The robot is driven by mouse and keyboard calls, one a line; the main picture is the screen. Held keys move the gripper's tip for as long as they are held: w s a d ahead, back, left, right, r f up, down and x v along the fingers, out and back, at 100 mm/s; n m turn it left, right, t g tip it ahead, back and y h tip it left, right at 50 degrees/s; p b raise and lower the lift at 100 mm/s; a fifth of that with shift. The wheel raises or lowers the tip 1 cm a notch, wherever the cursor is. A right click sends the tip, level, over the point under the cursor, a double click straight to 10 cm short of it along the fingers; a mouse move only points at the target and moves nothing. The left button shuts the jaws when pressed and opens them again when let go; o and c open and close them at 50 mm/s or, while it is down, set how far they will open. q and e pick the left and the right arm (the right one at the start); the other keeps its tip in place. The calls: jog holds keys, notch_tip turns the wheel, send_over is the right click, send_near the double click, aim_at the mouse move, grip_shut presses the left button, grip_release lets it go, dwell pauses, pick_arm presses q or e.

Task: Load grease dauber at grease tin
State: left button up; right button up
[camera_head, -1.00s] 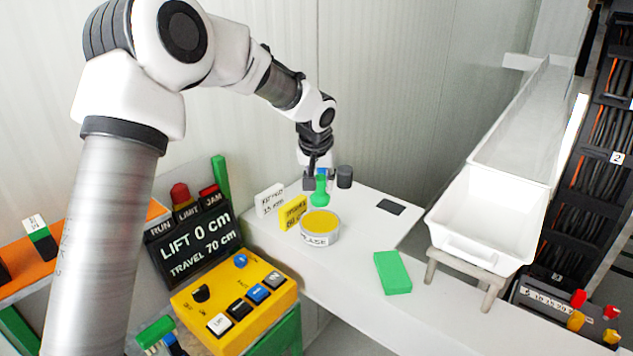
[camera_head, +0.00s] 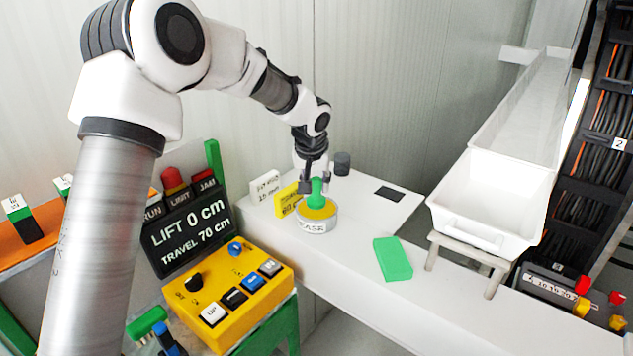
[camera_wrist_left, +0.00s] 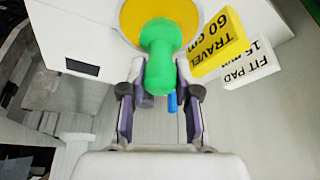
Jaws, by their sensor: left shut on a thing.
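The grease tin (camera_head: 314,225) is a low round white tin with yellow grease on top, standing on the white bench. The green grease dauber (camera_head: 317,194) is upright over the yellow surface, its wide end at or just above the grease; contact is hard to tell. My left gripper (camera_head: 313,182) is shut on the dauber, above the tin. In the left wrist view the dauber (camera_wrist_left: 160,60) sits between the fingertips (camera_wrist_left: 160,88), with the yellow grease (camera_wrist_left: 188,10) behind its far end. My right gripper is not in view.
Yellow (camera_head: 288,199) and white (camera_head: 265,187) label blocks stand close left of the tin. A dark grey cylinder (camera_head: 342,163) is behind. A green pad (camera_head: 393,259) lies to the right, before a white tray (camera_head: 490,205). A yellow control box (camera_head: 225,300) is front left.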

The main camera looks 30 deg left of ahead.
aim_at(317, 179)
pick_arm(q)
jog(key=shift+d, duration=0.2)
jog(key=shift+a+f, duration=0.15)
jog(key=shift+f, duration=0.1)
jog(key=shift+s+f+b, duration=0.1)
jog(key=shift+f+b, duration=0.15)
jog(key=shift+b, duration=0.15)
dwell(0.9)
notch_tip(317, 179, up, 7)
jog(key=p, duration=0.5)
jog(key=shift+r+p, duration=0.1)
jog(key=shift+p, duration=0.3)
dwell(0.4)
